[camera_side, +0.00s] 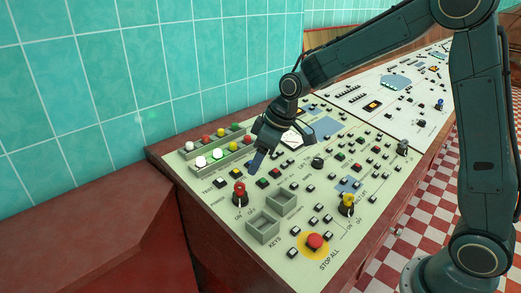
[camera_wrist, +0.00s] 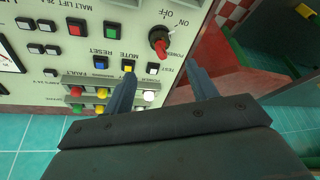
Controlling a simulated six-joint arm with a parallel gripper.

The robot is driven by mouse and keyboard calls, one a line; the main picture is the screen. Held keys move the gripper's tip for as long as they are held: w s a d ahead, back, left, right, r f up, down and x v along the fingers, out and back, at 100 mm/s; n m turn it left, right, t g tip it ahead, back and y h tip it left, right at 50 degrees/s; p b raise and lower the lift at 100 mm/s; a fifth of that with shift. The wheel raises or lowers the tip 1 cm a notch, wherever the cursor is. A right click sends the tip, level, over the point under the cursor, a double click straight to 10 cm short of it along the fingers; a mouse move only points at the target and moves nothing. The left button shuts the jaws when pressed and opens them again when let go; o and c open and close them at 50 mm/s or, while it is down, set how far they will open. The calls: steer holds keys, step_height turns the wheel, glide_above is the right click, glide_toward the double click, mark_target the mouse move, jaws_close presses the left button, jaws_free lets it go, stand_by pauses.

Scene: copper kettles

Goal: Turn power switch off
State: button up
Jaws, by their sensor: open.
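The power switch (camera_side: 239,189) is a red-handled rotary knob on a dark base, at the near left of the cream control panel. In the wrist view the switch (camera_wrist: 159,41) is at the upper middle, with ON and OFF lettering beside it upside down. Its white pointer end appears turned toward ON. My gripper (camera_side: 257,162) is above the panel, behind and slightly right of the switch in the side view, near the button rows. In the wrist view my gripper's blue fingers (camera_wrist: 162,88) are spread apart with nothing between them. They do not appear to touch the switch.
Rows of coloured lamps (camera_side: 218,155) and a red and a green button stand near my gripper. A yellow-handled switch (camera_side: 348,204), two open key trays (camera_side: 263,228) and a red stop button (camera_side: 314,241) lie nearer the front edge. A tiled wall (camera_side: 80,90) rises behind.

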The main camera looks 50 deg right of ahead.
mark_target(243, 191)
steer(key=x, duration=1.2)
steer(key=shift+f, duration=0.1)
steer(key=shift+c, duration=0.2)
steer(key=c, duration=1)
